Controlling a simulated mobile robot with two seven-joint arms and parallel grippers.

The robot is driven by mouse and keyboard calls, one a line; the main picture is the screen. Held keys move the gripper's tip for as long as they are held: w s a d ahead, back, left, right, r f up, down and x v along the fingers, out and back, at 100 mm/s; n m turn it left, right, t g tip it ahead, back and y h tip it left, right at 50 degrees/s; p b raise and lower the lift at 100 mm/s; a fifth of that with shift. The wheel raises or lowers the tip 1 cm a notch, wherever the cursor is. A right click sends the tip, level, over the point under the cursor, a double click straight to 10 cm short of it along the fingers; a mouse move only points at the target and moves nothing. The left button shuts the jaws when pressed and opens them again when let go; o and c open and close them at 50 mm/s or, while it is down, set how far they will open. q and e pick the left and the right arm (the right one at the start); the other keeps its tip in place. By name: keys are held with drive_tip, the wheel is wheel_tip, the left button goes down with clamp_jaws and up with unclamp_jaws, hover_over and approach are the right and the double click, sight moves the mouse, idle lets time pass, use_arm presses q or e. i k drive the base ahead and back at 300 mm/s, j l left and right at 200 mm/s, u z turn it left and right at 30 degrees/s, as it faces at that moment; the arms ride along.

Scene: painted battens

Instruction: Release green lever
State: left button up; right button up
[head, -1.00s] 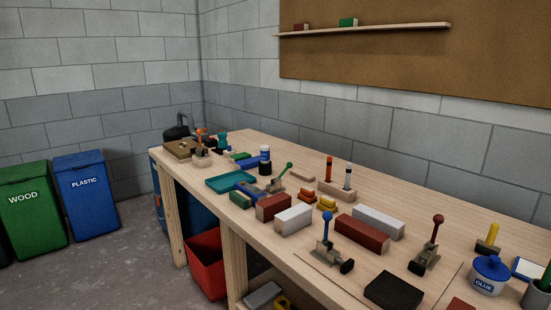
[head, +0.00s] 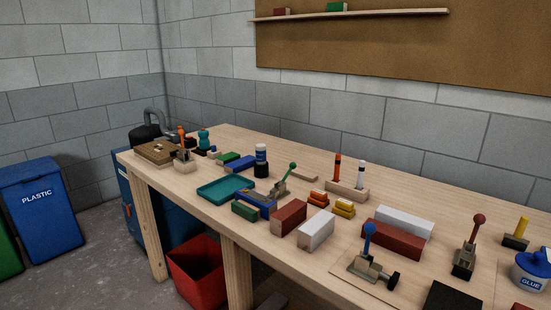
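The green lever (head: 289,171) is the green-knobbed handle of a toggle clamp on the workbench (head: 325,273). Its handle leans up to the right. The clamp body stands beside a blue batten (head: 255,204), close behind a small green block (head: 245,211). Whether the clamp presses on the batten is too small to tell. Neither of my grippers is in view.
Other clamps have a blue knob (head: 370,229), a red knob (head: 478,219) and an orange knob (head: 181,130). A teal tray (head: 226,189), red block (head: 289,217) and white block (head: 317,230) are near the green lever. A red bin (head: 197,274) stands below.

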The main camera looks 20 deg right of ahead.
sight(293, 165)
drive_tip(key=i+j, duration=0.55)
drive_tip(key=j, duration=0.15)
drive_tip(key=i+j, duration=0.6)
drive_tip(key=i+j+z, duration=0.2)
drive_tip(key=j, duration=0.15)
drive_tip(key=i+j+z, duration=0.2)
drive_tip(key=j, duration=0.15)
drive_tip(key=z, duration=1.3)
drive_tip(key=k+l, duration=0.05)
